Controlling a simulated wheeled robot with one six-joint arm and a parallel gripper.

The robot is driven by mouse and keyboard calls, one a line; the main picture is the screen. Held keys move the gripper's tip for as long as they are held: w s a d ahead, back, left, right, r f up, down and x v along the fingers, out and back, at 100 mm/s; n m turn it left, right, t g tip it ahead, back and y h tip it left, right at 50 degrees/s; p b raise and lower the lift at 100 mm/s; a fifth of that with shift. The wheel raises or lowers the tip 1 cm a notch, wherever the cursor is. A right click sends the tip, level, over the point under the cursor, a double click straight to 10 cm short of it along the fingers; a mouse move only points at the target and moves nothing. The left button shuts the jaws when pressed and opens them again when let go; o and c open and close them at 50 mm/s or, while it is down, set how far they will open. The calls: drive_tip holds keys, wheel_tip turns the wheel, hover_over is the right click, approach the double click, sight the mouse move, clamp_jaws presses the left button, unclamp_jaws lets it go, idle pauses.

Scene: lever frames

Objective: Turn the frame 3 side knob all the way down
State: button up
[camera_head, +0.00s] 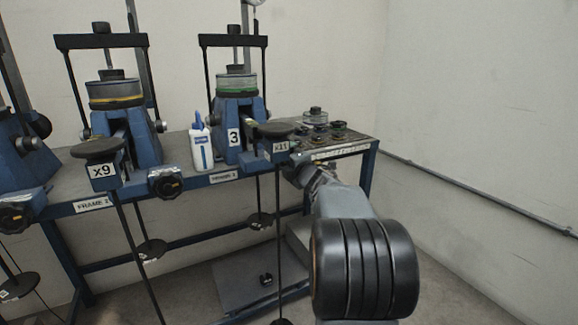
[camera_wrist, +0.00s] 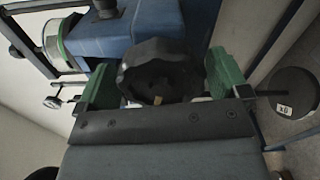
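Frame 3 (camera_head: 237,108) is a blue lever frame with a green-banded drum and a "3" label, on the bench in the head view. Its blue body (camera_wrist: 135,22) fills the top of the wrist view. The black lobed side knob (camera_wrist: 155,68) sits between my gripper's (camera_wrist: 162,78) green finger pads in the wrist view. The left pad is close to the knob's edge, and a gap shows at the right pad. My gripper is open. In the head view my gripper (camera_head: 300,173) is at the bench's front edge, right of frame 3, and the knob is hidden there.
The x11 lever plate (camera_head: 280,148) with its black disc and hanging rod is just left of my gripper. Several small weights (camera_head: 315,125) lie on the bench's right end. A white bottle (camera_head: 201,148) stands left of frame 3. Open floor lies to the right.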

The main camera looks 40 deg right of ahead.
drive_tip(key=shift+s, duration=0.15)
drive_tip(key=shift+s, duration=0.25)
drive_tip(key=shift+s+a+f, duration=0.1)
drive_tip(key=shift+s+a, duration=0.1)
drive_tip(key=shift+s, duration=1.15)
drive_tip(key=shift+s+a, duration=0.15)
drive_tip(key=shift+s, duration=1.2)
